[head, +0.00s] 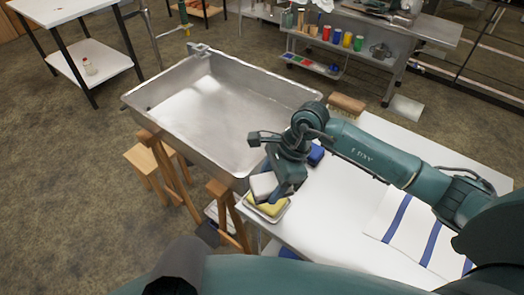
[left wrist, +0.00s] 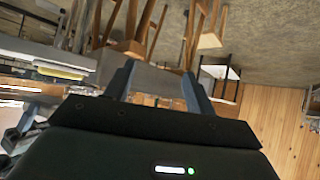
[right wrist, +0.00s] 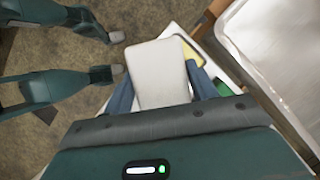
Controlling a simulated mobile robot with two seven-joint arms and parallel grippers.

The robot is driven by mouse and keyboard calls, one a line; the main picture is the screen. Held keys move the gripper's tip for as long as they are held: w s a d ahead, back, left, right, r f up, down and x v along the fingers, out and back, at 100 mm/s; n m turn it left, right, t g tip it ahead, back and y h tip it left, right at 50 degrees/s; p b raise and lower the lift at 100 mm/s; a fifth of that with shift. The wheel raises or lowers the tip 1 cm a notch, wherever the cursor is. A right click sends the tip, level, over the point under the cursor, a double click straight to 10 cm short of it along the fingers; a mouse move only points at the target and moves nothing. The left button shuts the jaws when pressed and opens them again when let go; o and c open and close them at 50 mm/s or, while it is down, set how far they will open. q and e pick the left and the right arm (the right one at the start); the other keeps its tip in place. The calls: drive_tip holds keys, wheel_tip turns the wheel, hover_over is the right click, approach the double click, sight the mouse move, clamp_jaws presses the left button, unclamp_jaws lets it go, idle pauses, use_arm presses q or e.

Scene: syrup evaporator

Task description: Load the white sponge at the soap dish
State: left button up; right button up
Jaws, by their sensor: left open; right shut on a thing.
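My right gripper (head: 274,186) is shut on the white sponge (head: 263,186) near the front left corner of the white table. In the right wrist view the white sponge (right wrist: 163,75) sits between the fingers. Just below it in the head view is a yellow sponge (head: 267,209) on a small pale dish (head: 277,217), which seems to be the soap dish. The yellow sponge (right wrist: 192,55) is partly hidden behind the white one in the right wrist view. I cannot tell whether the two sponges touch. My left gripper (left wrist: 156,78) is open and empty, away from the table.
A large metal basin (head: 220,100) on wooden legs stands left of the white table (head: 330,195). A blue object (head: 316,155), a brush (head: 346,104) and a blue-striped cloth (head: 410,228) lie on the table.

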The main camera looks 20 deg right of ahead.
sight(267, 188)
drive_tip(key=shift+w+a+r+m, duration=0.1)
drive_tip(key=shift+w+r+m, duration=0.2)
drive_tip(key=shift+w+m, duration=0.25)
drive_tip(key=shift+w+m+t, duration=0.3)
drive_tip(key=shift+w+m, duration=0.05)
drive_tip(key=shift+s+f+b, duration=0.1)
drive_tip(key=shift+f+b, duration=0.4)
drive_tip(key=shift+f, duration=0.35)
wheel_tip(267, 188, down, 3)
drive_tip(key=shift+r+b, duration=0.1)
drive_tip(key=shift+b, duration=0.7)
drive_tip(key=shift+f+b, duration=0.35)
drive_tip(key=shift+f, duration=0.3)
use_arm(q)
drive_tip(key=shift+w+d+f, duration=0.35)
drive_tip(key=shift+f, duration=0.3)
drive_tip(key=shift+w+r, duration=0.15)
drive_tip(key=shift+f+b, duration=0.45)
drive_tip(key=shift+f, duration=0.1)
use_arm(e)
drive_tip(key=shift+f, duration=0.45)
